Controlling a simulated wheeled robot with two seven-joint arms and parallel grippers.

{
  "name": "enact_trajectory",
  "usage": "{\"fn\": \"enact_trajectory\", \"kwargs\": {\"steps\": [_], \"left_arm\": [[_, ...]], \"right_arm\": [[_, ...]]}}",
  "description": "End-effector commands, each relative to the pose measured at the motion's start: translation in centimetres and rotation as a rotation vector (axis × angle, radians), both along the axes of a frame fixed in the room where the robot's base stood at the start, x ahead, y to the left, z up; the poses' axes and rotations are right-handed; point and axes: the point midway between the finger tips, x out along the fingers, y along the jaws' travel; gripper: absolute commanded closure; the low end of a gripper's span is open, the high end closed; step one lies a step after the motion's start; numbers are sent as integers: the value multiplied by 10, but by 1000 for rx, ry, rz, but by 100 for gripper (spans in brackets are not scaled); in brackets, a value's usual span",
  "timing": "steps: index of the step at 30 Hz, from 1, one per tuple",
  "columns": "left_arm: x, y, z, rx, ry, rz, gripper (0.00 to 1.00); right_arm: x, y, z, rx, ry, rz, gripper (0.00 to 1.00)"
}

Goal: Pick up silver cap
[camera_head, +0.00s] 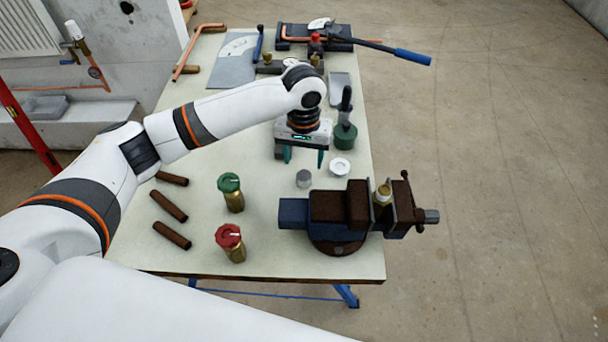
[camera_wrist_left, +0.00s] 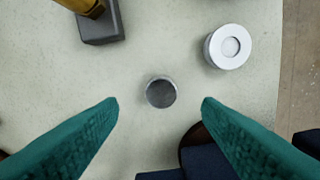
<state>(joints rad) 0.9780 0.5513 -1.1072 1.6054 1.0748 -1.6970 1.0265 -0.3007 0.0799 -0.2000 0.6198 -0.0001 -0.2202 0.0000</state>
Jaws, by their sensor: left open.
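The silver cap (camera_head: 303,179) is a small grey metal cylinder standing on the pale bench top, left of and behind the vise. In the left wrist view the silver cap (camera_wrist_left: 161,92) shows as a round disc with a dark top, between and slightly beyond the fingertips. My left gripper (camera_head: 304,157) points down above the bench, just behind the cap in the head view. Its two green fingers are apart and hold nothing. My right gripper does not show.
A white round cap (camera_head: 340,167) stands right of the silver cap. The vise (camera_head: 335,214) is close in front. Green-topped (camera_head: 231,193) and red-topped (camera_head: 230,243) brass valves and several brown pipe pieces (camera_head: 169,205) are left. A grey block (camera_wrist_left: 101,25) stands near in the wrist view.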

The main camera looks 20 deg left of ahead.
Motion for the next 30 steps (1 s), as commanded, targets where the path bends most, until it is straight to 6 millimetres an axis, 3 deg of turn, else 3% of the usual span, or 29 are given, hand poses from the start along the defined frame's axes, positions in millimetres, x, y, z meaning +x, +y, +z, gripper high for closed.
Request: {"fn": "enact_trajectory", "kwargs": {"steps": [5,13,21,23,30], "left_arm": [[-1,0,-13,1,3,0,41],[-2,-1,-51,2,2,0,41],[-2,-1,-56,0,-1,-2,41],[-2,-1,-56,0,-1,-2,47],[-2,-1,-56,0,-1,-1,87]], "right_arm": [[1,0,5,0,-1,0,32],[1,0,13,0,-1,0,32],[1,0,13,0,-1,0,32],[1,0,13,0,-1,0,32],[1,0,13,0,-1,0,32]]}}
